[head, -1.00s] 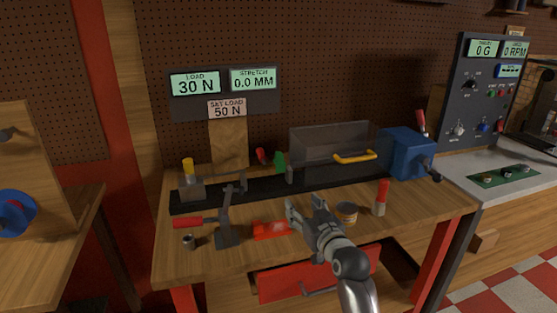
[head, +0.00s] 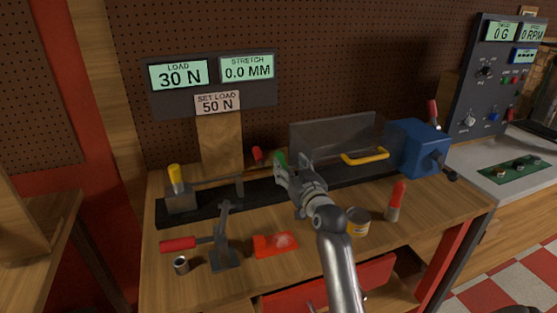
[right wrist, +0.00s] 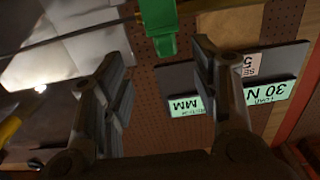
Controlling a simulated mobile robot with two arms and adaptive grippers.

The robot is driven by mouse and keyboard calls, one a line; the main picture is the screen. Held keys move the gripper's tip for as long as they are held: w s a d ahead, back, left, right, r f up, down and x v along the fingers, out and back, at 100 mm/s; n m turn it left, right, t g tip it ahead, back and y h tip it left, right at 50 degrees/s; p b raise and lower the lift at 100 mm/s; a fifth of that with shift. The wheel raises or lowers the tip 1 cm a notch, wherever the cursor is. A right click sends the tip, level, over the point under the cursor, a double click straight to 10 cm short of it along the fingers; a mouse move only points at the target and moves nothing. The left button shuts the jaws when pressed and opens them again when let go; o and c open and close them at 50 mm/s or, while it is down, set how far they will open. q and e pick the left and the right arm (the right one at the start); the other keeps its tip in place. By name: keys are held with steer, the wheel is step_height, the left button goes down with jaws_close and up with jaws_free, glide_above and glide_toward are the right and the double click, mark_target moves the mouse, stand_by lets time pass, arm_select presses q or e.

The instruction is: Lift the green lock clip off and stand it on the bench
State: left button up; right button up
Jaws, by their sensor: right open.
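The green lock clip (head: 280,159) shows at the black rail, partly hidden behind my right gripper (head: 293,172). In the right wrist view the clip (right wrist: 159,22) is at the top centre, against a thin rod. My right gripper (right wrist: 160,54) is open there, with one finger on each side of the clip's lower end. I see no contact between the fingers and the clip. The wooden bench (head: 350,262) lies under the rail. My left gripper is not in view.
A clear guard with a yellow handle (head: 365,157) stands right of the clip, before a blue vise-like block (head: 418,148). On the bench front are a red-handled lever (head: 178,244), a red tray (head: 275,244), a small can (head: 357,222) and a red-topped marker (head: 396,202).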

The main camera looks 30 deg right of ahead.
mark_target(281, 158)
steer(key=shift+w+d, duration=0.15)
steer(key=shift+w, duration=0.35)
steer(key=shift+w+f, duration=0.1)
steer(key=shift+w, duration=0.25)
steer(key=x, duration=0.2)
steer(key=p+x, duration=0.1)
steer(key=x, duration=0.1)
steer(key=shift+w+a, duration=0.15)
steer(key=shift+a, duration=0.2)
steer(key=shift+w+d, duration=0.2)
steer(key=shift+w, duration=0.4)
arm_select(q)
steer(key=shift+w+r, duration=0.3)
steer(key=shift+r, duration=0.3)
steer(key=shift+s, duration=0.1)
arm_select(e)
steer(key=shift+c, duration=1)
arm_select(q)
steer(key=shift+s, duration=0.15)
arm_select(e)
steer(key=c, duration=0.9)
